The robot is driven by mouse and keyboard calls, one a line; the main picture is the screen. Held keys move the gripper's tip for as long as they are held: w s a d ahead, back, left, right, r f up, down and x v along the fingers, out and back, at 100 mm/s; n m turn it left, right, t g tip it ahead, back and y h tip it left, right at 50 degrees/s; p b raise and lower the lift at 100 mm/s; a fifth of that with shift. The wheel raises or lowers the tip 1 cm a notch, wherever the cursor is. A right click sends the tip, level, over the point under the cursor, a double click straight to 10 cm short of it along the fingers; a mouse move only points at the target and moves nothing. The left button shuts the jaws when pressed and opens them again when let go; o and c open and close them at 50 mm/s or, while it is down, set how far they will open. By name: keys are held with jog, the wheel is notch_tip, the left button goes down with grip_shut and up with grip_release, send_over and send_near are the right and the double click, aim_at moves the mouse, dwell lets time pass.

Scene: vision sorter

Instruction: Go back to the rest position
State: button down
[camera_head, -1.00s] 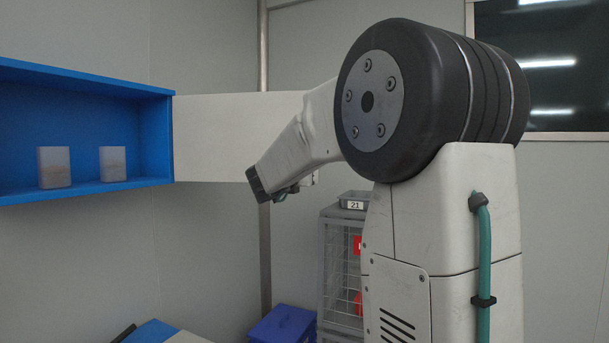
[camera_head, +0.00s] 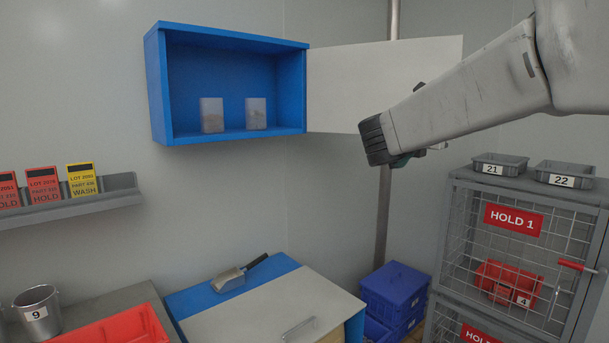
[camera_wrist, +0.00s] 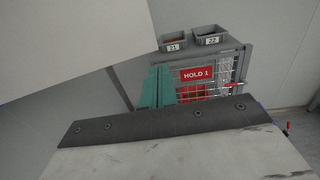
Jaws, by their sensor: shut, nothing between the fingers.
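My gripper (camera_head: 404,160) hangs at the end of my pale grey arm, in front of the open white door of the blue wall cabinet. In the head view it is mostly hidden behind the dark wrist end. In the wrist view its teal fingers (camera_wrist: 160,89) are together with nothing between them. The blue wall cabinet (camera_head: 158,85) is open, and its white door (camera_head: 345,85) is swung out to the right. The door also shows in the wrist view (camera_wrist: 60,45) at the upper left.
Two pale containers (camera_head: 212,115) stand in the cabinet. At the right is a wire cage labelled HOLD 1 (camera_head: 513,220), with grey bins 21 (camera_head: 499,163) and 22 (camera_head: 565,175) on top. Below are a blue-and-white chest (camera_head: 270,305), a scoop (camera_head: 229,280), and blue crates (camera_head: 395,285).

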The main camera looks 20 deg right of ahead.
jog(key=w+a+f+n+t+y, duration=0.5)
jog(key=w+a+n+t+y, duration=0.3)
jog(key=n, duration=0.9)
jog(key=s+a+f+n+g+y, duration=0.1)
jog(key=s+a+f+n+y, duration=0.1)
jog(key=a+f+n+y, duration=0.4)
jog(key=s+a+f+n+g+y, duration=0.2)
jog(key=a+n+y, duration=0.1)
jog(key=a+n, duration=0.5)
jog(key=s+a+f+n+g+y, duration=0.1)
jog(key=s+a+f+n+g, duration=0.25)
jog(key=s+n, duration=0.3)
jog(key=s+a+f+n+g+y, duration=0.1)
jog(key=s+a+f+n+g, duration=0.15)
jog(key=s+f+n, duration=0.45)
jog(key=s+d+f+n+g+h, duration=0.1)
jog(key=s+n+g, duration=0.3)
jog(key=s, duration=1.1)
jog(key=shift+d+f+n+g+h, duration=0.3)
jog(key=shift+d+n+h, duration=0.2)
jog(key=shift+h, duration=0.2)
